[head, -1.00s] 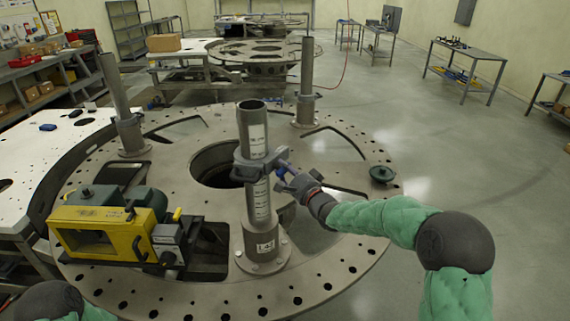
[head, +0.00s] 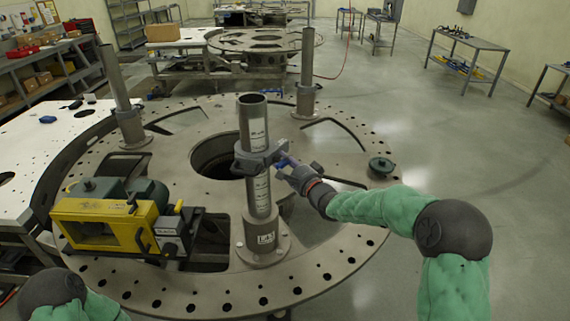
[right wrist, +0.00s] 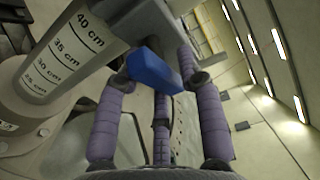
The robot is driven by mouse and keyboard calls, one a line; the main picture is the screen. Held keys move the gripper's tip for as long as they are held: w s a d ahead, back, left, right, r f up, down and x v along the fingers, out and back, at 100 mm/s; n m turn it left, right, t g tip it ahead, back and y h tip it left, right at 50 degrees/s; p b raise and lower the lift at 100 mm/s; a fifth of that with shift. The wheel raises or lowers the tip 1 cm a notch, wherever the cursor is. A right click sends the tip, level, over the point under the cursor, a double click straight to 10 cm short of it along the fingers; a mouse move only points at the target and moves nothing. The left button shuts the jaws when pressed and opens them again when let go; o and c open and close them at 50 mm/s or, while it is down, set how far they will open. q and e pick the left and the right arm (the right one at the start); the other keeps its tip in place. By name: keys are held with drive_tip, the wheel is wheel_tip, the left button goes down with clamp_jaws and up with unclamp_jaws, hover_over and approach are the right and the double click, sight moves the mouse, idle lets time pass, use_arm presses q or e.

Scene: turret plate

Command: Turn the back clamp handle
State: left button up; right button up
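A grey clamp (head: 252,163) sits around the upright near post (head: 252,122) with the printed scale. Its blue handle (head: 286,160) sticks out to the right. My right gripper (head: 291,168) is at this handle, with the arm coming in from the right. In the right wrist view the blue handle (right wrist: 155,71) lies between the spread purple fingers (right wrist: 160,82), which look open around it; firm contact cannot be made out. The clamp (right wrist: 160,22) is just beyond. My left gripper is out of view; only part of the left arm shows at lower left.
The post stands on a round plate (head: 330,262) with holes and slots. A yellow machine (head: 90,225) is at its left. Two more posts (head: 115,85) (head: 306,65) stand farther back, and a small dark green knob (head: 381,166) sits on the right rim.

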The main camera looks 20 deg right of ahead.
drive_tip(key=shift+s, duration=0.1)
drive_tip(key=v, duration=1.1)
drive_tip(key=shift+s+d, duration=0.15)
drive_tip(key=shift+s, duration=0.25)
drive_tip(key=shift+f, duration=0.1)
drive_tip(key=s+a+f+n+g+h, duration=0.1)
drive_tip(key=s+f+g, duration=0.2)
drive_tip(key=f, duration=0.7)
drive_tip(key=s+a+f+n+g, duration=0.2)
drive_tip(key=f, duration=0.8)
drive_tip(key=s+a+f+n+g+h, duration=0.1)
drive_tip(key=s+f+g, duration=0.2)
drive_tip(key=f, duration=0.7)
drive_tip(key=s+a+f+n+g, duration=0.4)
drive_tip(key=s+f, duration=0.5)
drive_tip(key=s, duration=0.3)
drive_tip(key=s+a+f+n+g, duration=0.4)
drive_tip(key=s+f, duration=0.4)
drive_tip(key=s, duration=0.4)
drive_tip(key=s+d+b+x, duration=0.1)
drive_tip(key=b+x, duration=1.2)
drive_tip(key=b, duration=0.1)
drive_tip(key=shift+f+g+y, duration=0.3)
drive_tip(key=shift+g+y, duration=0.1)
